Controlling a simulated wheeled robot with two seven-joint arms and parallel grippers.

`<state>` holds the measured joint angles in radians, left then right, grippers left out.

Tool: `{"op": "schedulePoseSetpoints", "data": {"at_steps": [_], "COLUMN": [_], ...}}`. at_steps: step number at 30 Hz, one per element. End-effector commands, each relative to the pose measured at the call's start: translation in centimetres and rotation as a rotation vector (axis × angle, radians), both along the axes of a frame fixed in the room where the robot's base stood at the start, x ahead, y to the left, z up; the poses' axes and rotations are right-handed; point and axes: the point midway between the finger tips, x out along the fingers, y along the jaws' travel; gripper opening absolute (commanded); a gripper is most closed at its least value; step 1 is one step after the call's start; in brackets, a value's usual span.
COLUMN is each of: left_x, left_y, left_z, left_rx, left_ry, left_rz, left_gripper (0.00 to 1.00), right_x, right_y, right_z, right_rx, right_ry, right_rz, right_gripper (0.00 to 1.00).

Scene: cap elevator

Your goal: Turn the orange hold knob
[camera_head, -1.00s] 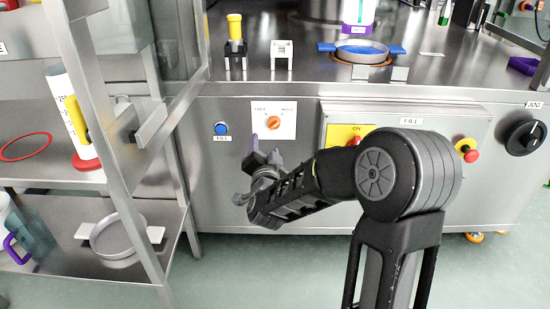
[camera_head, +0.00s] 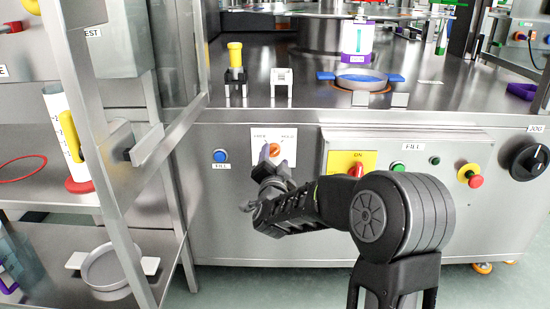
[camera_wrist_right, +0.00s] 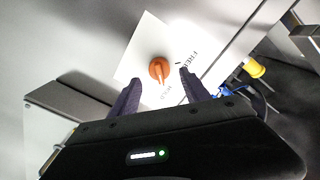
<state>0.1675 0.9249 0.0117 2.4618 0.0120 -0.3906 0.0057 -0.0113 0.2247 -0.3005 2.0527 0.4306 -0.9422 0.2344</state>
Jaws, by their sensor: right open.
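The orange hold knob (camera_head: 275,149) sits on a white labelled plate (camera_head: 290,135) on the steel machine front. My right gripper (camera_head: 275,156) is in front of the plate, its two fingertips apart at either side of the knob in the head view. In the right wrist view the orange knob (camera_wrist_right: 159,69) shows beyond and between the two open, dark purple fingers of my right gripper (camera_wrist_right: 158,88). The fingers do not appear to touch the knob. How much depth lies between them is hard to tell. My left gripper is not in view.
A blue FILL button (camera_head: 220,155) is left of the plate. A yellow ON switch panel (camera_head: 335,160), a green button (camera_head: 398,167) and a red stop button (camera_head: 475,181) are to the right. A steel shelf frame (camera_head: 125,150) stands at left.

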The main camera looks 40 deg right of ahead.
Motion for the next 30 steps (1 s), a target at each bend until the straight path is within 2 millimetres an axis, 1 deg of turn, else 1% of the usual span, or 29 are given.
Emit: {"op": "schedulePoseSetpoints", "data": {"at_steps": [1, 3, 6, 15, 17, 30], "left_x": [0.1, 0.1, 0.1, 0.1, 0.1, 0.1], "left_y": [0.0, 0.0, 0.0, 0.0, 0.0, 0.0], "left_z": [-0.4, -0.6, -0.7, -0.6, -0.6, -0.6], "left_rx": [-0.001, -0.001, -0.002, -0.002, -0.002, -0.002], "left_ry": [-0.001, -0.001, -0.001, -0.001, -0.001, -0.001], "left_rz": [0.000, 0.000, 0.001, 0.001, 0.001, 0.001], "left_gripper": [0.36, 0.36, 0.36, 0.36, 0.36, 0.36], "right_x": [0.6, 1.3, 1.9, 2.1, 2.1, 2.1], "right_y": [-0.5, -1.0, -1.5, -1.7, -1.6, -1.6], "right_z": [-0.3, -0.2, -0.1, 0.0, 0.0, 0.0], "right_rx": [0.000, -0.001, 0.000, 0.000, 0.000, 0.000], "right_ry": [0.000, 0.001, 0.000, 0.001, 0.001, 0.001], "right_rz": [-0.001, -0.001, -0.001, 0.001, 0.001, 0.001], "right_gripper": [0.55, 0.55, 0.55, 0.55, 0.51, 0.15]}}
